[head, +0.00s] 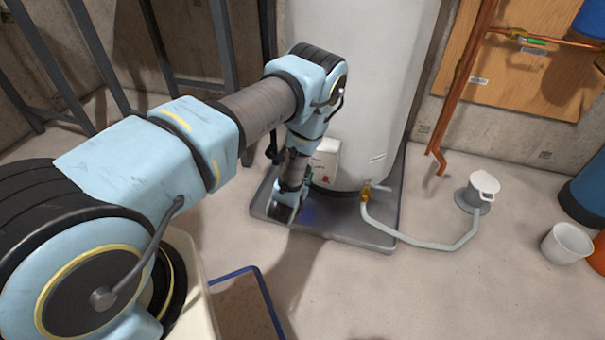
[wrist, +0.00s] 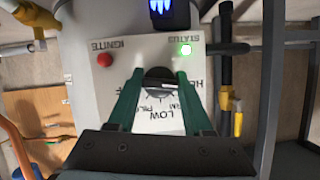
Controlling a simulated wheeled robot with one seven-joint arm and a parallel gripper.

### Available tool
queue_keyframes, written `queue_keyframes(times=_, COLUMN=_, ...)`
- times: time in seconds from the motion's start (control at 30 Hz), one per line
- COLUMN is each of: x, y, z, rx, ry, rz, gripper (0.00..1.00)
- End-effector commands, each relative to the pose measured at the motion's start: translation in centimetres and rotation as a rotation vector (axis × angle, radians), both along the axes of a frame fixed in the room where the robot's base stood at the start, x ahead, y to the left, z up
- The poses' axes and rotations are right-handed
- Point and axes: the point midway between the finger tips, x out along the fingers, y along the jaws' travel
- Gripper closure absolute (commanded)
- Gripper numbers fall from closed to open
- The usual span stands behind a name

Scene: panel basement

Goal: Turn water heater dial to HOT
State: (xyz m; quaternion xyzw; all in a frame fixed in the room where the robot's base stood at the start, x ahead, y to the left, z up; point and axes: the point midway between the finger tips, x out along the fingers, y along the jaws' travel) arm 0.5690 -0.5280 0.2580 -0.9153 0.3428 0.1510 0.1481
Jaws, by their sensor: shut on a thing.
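The water heater (head: 375,70) is a tall white tank on a grey pan. Its pale control box (head: 327,152) shows near the tank's base, and its label panel fills the wrist view, with the lettering upside down. The black dial (wrist: 158,77) sits in the middle of the panel. My gripper (wrist: 160,76) has its green fingers on either side of the dial and is shut on it. LOW reads below the dial; other marks on the right are partly hidden by a finger. I cannot tell which mark the dial points to. In the head view my arm's wrist partly blocks the box.
A blue flame (wrist: 160,6) shows beyond the panel. Metal shelving (head: 150,65) stands at left.

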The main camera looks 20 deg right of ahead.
Motion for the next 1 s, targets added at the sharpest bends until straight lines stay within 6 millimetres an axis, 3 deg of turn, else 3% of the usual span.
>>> queue_keyframes(times=0.43, x=0.02, y=-0.16, z=0.06, rx=-0.010, ry=0.006, rz=-0.001, gripper=1.00)
queue_keyframes(times=0.47, x=0.02, y=-0.16, z=0.06, rx=-0.010, ry=0.006, rz=-0.001, gripper=0.47)
queue_keyframes(times=0.7, x=0.01, y=-0.09, z=0.04, rx=-0.009, ry=0.005, rz=-0.001, gripper=0.20)
queue_keyframes(times=1.0, x=-0.17, y=0.11, z=0.12, rx=-0.006, ry=0.006, rz=0.000, gripper=0.20)
